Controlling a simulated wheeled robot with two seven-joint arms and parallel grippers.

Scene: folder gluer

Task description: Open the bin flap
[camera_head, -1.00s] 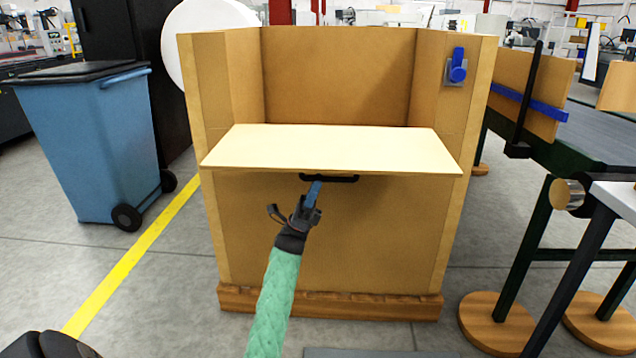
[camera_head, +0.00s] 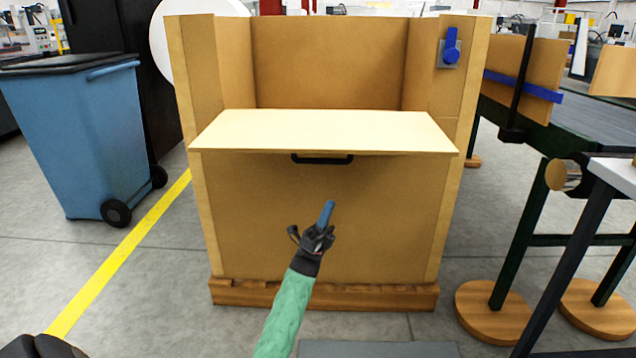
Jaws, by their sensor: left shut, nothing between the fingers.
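The bin (camera_head: 320,215) is a large tan box with tall back and side walls, standing on a wooden pallet base. Its pale flap (camera_head: 320,131) is folded outward and lies roughly level, sticking out from the front. A black handle (camera_head: 322,160) shows just under the flap's front edge. My left gripper (camera_head: 327,212) is shut and empty, below the handle and apart from it, in front of the bin's lower front panel. My right gripper is not in view.
A blue latch (camera_head: 451,50) sits on the bin's right wall. A blue wheeled bin (camera_head: 80,140) stands at the left beside a yellow floor line (camera_head: 120,255). A conveyor (camera_head: 560,125) and round wooden feet (camera_head: 498,312) are close on the right.

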